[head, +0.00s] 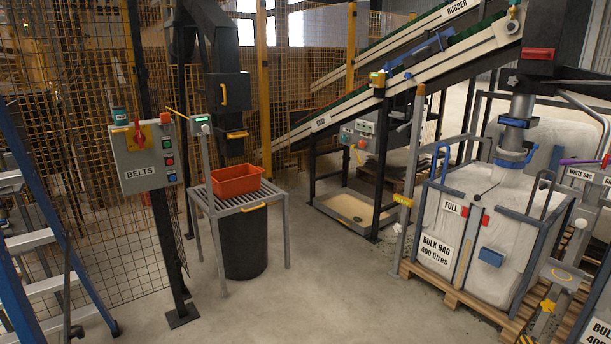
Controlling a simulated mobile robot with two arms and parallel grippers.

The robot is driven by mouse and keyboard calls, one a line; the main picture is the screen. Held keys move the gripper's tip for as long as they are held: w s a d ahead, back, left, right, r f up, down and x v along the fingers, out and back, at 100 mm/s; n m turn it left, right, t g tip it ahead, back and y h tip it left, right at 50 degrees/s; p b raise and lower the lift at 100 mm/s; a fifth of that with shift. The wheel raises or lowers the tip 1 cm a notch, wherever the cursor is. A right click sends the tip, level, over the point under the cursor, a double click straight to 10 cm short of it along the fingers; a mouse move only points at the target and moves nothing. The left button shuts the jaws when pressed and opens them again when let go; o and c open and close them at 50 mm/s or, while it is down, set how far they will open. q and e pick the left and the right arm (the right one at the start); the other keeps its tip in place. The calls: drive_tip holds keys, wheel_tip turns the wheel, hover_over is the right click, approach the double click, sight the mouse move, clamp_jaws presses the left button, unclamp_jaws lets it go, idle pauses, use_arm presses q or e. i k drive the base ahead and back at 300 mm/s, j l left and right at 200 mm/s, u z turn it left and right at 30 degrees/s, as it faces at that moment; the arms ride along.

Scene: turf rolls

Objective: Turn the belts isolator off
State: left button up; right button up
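The belts isolator (138,134) is a red handle on a yellow plate, at the upper part of a grey control box (150,158) labelled BELTS, in the left of the head view. The red handle looks roughly upright; any position markings are too small to read. Coloured buttons (168,160) run down the right side of the box. The box is fixed by a dark post in front of mesh fencing. Neither of my grippers shows in this view.
A blue-and-grey stepladder (40,240) stands at the far left. A red tray (236,181) sits on a slatted roller stand (262,196) right of the box, with a black bin (246,243) beneath. Bulk bags (470,225) stand right. The central concrete floor is clear.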

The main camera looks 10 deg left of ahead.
sight(139, 137)
drive_tip(key=i+u, duration=0.4)
drive_tip(key=i+l+u, duration=0.15)
drive_tip(key=u, duration=0.25)
drive_tip(key=i+l+u, duration=0.2)
drive_tip(key=u, duration=0.2)
drive_tip(key=i+l+u, duration=0.25)
drive_tip(key=u, duration=0.15)
